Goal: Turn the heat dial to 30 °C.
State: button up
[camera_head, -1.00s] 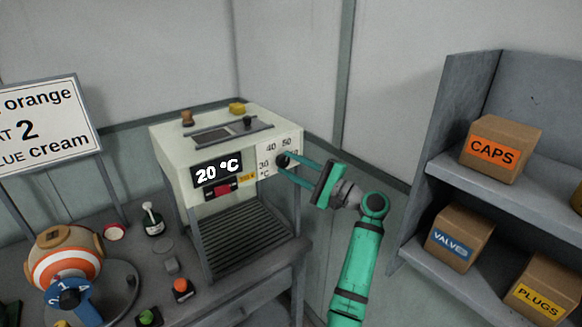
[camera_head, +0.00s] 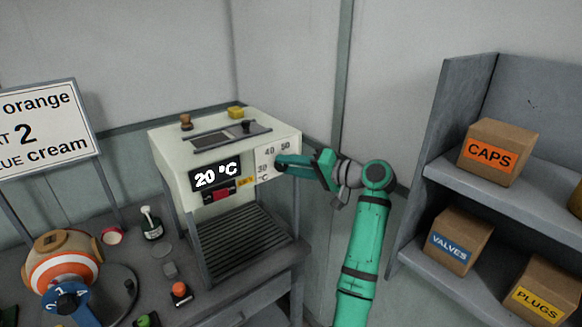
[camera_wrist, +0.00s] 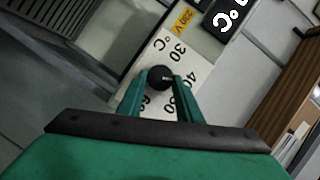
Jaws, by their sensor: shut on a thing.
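The heat dial is a small black knob (camera_wrist: 160,77) on a white plate (camera_wrist: 142,65) with printed numbers, among them 30, 40 and 50. In the head view the plate (camera_head: 264,164) is on the right part of the press's front, and the knob is largely hidden by my gripper. The press display (camera_head: 216,174) reads 20 °C. My gripper (camera_head: 281,162) reaches in from the right, its green fingers shut on the knob. In the wrist view the fingers (camera_wrist: 160,85) lie on both sides of the knob.
The cream press (camera_head: 225,133) stands on a grey table with a slatted bay below. A red switch (camera_head: 222,194) sits under the display. A shelf (camera_head: 425,172) with labelled boxes stands at right. An orange-striped ball (camera_head: 62,265) is at left.

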jog(key=n+h, duration=0.1)
jog(key=n, duration=0.2)
jog(key=n+t+h, duration=0.1)
jog(key=n+h, duration=0.3)
jog(key=n, duration=0.1)
jog(key=shift+s+a+r+n+t, duration=0.3)
jog(key=shift+s+a+t, duration=0.05)
jog(key=shift+a+t, duration=0.05)
dwell(0.5)
jog(key=o, duration=1)
jog(key=shift+o, duration=0.2)
jog(key=shift+r, duration=0.1)
